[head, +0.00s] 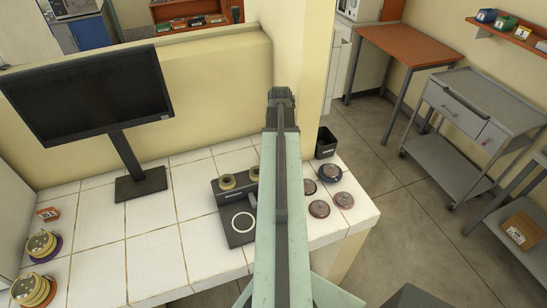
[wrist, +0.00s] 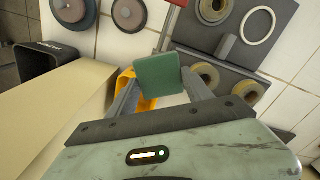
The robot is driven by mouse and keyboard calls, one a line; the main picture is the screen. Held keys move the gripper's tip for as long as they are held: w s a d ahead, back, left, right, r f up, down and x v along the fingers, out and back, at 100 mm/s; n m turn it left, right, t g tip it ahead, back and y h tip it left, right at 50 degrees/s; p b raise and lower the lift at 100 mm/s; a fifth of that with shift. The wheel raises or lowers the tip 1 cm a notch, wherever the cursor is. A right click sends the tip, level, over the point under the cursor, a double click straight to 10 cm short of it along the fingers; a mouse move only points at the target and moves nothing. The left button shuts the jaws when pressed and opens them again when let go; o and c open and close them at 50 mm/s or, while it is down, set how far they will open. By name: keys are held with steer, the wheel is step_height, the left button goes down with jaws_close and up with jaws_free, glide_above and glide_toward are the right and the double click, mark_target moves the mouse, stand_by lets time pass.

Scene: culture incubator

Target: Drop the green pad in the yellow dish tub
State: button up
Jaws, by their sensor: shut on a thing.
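The green pad (wrist: 158,77) is a small dark green square held between the fingertips of my gripper (wrist: 160,82) in the wrist view. My gripper is shut on it. Part of a yellow object, apparently the yellow dish tub (wrist: 125,82), shows below and behind the pad, mostly covered by the pad and fingers. In the head view my gripper (head: 281,95) is seen from behind at the end of my raised arm. The pad and the tub are hidden there.
A black device with round tan rings (head: 236,205) stands on the white tiled counter (head: 152,255). Several dark round dishes (head: 319,208) and a black bin (head: 326,143) are right of my arm. A cream pillar (head: 302,70) rises close behind my gripper. A monitor (head: 88,92) stands left.

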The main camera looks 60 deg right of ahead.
steer(key=shift+w+d+m, duration=0.25)
steer(key=shift+d+m, duration=0.05)
steer(key=shift+m, duration=0.2)
steer(key=w+d+m, duration=0.5)
steer(key=d+m, duration=0.3)
steer(key=m, duration=1.1)
steer(key=f+b, duration=0.5)
steer(key=shift+s+f+b, duration=0.3)
steer(key=shift+f, duration=0.05)
steer(key=o, duration=1.2)
steer(key=shift+o, duration=0.2)
steer(key=shift+r, duration=0.2)
